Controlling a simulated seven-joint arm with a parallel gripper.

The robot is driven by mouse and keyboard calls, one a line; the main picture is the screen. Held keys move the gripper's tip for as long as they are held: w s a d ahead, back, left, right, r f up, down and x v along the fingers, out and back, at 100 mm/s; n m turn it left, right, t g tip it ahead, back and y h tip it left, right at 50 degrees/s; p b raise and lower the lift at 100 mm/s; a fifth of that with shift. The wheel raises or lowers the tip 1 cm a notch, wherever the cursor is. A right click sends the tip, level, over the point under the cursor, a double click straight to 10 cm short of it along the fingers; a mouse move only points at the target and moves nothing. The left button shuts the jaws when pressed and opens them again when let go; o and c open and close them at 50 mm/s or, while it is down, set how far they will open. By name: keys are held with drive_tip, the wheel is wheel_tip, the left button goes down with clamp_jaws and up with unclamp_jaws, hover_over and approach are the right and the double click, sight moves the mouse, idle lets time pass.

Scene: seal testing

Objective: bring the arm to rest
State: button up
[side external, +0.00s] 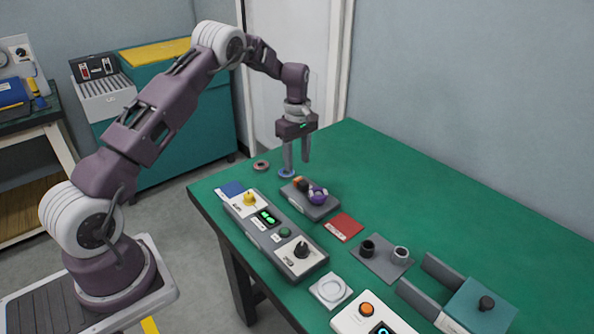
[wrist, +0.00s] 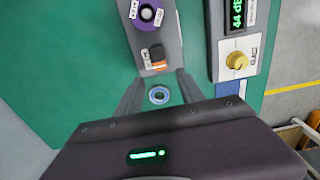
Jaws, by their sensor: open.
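My gripper (side external: 296,164) hangs pointing down over the far left part of the green table. Its two fingers are apart with nothing held between them. In the wrist view the fingers of my gripper (wrist: 159,80) show on either side of a blue ring (wrist: 159,96). The blue ring (side external: 286,173) lies on the table below the left finger in the side view. I cannot tell the exact height of the fingertips above it. My arm is raised and bent, reaching over from the left.
A grey block with a purple knob (side external: 318,195) stands close by. A brown ring (side external: 261,165) lies left of the blue one. A long control panel (side external: 275,238), red card (side external: 344,227), grey plate with cups (side external: 382,262) and teal clamp (side external: 478,305) are nearer. The back right table is clear.

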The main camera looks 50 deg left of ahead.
drive_tip(key=shift+r, duration=0.5)
drive_tip(key=s+d+r+m+t, duration=0.1)
drive_tip(key=s+d+r+m, duration=0.4)
drive_tip(key=r, duration=0.6)
drive_tip(key=s+d+r+m+t, duration=0.25)
drive_tip(key=s+d+r, duration=0.45)
drive_tip(key=r, duration=0.4)
drive_tip(key=s+d+m, duration=0.2)
drive_tip(key=s+m, duration=0.1)
drive_tip(key=s, duration=0.4)
drive_tip(key=s+d+m+t, duration=0.1)
drive_tip(key=s+d+m, duration=0.2)
drive_tip(key=s, duration=0.5)
drive_tip(key=s+d+m+t, duration=0.1)
drive_tip(key=s+m, duration=0.3)
drive_tip(key=s, duration=0.4)
drive_tip(key=shift+s+d+r, duration=0.2)
drive_tip(key=shift+d+r, duration=0.2)
drive_tip(key=shift+d, duration=0.5)
drive_tip(key=shift+m, duration=0.25)
